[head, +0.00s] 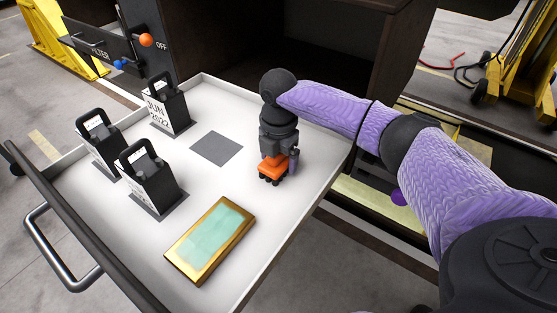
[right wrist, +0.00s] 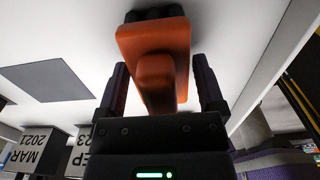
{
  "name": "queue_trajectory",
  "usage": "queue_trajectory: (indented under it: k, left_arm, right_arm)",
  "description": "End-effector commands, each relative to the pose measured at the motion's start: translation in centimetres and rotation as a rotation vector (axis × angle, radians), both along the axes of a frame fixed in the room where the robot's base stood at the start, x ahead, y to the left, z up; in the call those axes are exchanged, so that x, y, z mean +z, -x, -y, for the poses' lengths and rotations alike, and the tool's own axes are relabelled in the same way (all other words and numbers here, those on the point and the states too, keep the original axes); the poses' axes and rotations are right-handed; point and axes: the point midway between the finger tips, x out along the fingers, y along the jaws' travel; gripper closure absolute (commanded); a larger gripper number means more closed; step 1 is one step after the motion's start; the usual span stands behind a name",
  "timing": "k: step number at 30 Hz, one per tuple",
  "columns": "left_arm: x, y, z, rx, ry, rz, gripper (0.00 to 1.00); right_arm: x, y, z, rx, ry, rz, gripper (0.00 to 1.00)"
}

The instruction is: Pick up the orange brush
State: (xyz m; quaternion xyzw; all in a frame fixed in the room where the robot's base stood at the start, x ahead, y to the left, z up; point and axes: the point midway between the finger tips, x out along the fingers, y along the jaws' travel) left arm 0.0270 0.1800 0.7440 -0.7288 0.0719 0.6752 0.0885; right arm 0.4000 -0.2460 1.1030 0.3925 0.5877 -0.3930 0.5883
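The orange brush (head: 271,169) stands on the white drawer floor near its right edge, dark bristles down. My right gripper (head: 279,158) points down over it, hiding its upper part in the head view. In the right wrist view the brush's orange handle (right wrist: 156,75) lies between the two dark fingers (right wrist: 161,82) of my right gripper. The fingers are apart, with a gap showing on each side of the handle. My left gripper is not in view.
The white drawer (head: 222,187) also holds several black calendar-like weights (head: 152,180), a grey square (head: 216,148) and a gold-framed tray with a green surface (head: 211,238). The drawer's right wall (head: 303,212) runs close beside the brush. A dark cabinet stands behind.

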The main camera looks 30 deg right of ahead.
Motion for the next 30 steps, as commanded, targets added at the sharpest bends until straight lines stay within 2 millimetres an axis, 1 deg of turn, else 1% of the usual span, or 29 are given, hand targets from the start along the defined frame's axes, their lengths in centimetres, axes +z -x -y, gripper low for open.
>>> queue_trajectory:
  k: [1, 2, 3, 5, 6, 8, 9, 10, 11, 17, 19, 20, 24, 27, 30]
  left_arm:
    - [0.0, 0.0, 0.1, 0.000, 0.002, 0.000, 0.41]
    - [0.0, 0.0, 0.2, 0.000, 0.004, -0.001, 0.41]
    - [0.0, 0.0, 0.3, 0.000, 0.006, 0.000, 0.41]
    - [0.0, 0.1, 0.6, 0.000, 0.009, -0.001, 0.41]
    - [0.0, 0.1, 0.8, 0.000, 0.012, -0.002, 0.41]
    - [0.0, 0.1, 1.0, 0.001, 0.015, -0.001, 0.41]
    - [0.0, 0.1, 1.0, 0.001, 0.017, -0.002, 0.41]
    - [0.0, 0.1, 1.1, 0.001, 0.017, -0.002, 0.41]
    - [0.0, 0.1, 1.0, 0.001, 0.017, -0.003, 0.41]
    - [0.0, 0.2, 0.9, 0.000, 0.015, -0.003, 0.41]
    - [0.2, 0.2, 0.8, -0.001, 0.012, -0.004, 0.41]
    - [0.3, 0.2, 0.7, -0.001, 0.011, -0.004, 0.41]
    - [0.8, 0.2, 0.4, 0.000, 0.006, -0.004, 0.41]
    - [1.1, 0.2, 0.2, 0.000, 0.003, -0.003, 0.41]
    - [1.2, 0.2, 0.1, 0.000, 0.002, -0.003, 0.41]
  right_arm:
    - [0.0, 0.0, 0.0, 0.000, 0.000, 0.000, 0.25]
    - [0.0, 0.0, 0.0, 0.000, 0.000, 0.000, 0.32]
    - [0.0, 0.0, 0.0, 0.000, 0.000, 0.000, 0.40]
    - [0.0, 0.0, 0.0, 0.000, 0.000, 0.000, 0.53]
    - [0.0, 0.0, 0.0, 0.000, 0.000, 0.000, 0.61]
    - [0.0, 0.0, 0.0, 0.000, 0.000, 0.000, 0.74]
    - [0.0, 0.0, 0.0, 0.000, 0.000, 0.000, 0.83]
    - [0.0, 0.0, 0.0, 0.000, 0.000, 0.000, 0.89]
    - [0.0, 0.0, 0.0, 0.000, 0.000, 0.000, 0.93]
    - [0.2, 0.0, 0.0, 0.000, 0.000, 0.000, 0.93]
    - [1.0, 0.0, 0.0, -0.001, 0.001, 0.001, 0.93]
    - [1.6, -0.1, 0.0, -0.001, 0.000, 0.003, 0.93]
    - [5.6, -0.1, 0.0, 0.001, -0.001, 0.005, 0.93]
    - [7.9, -0.1, 0.0, 0.000, -0.001, 0.004, 0.93]
    - [9.5, -0.1, 0.0, -0.001, -0.002, 0.001, 0.93]
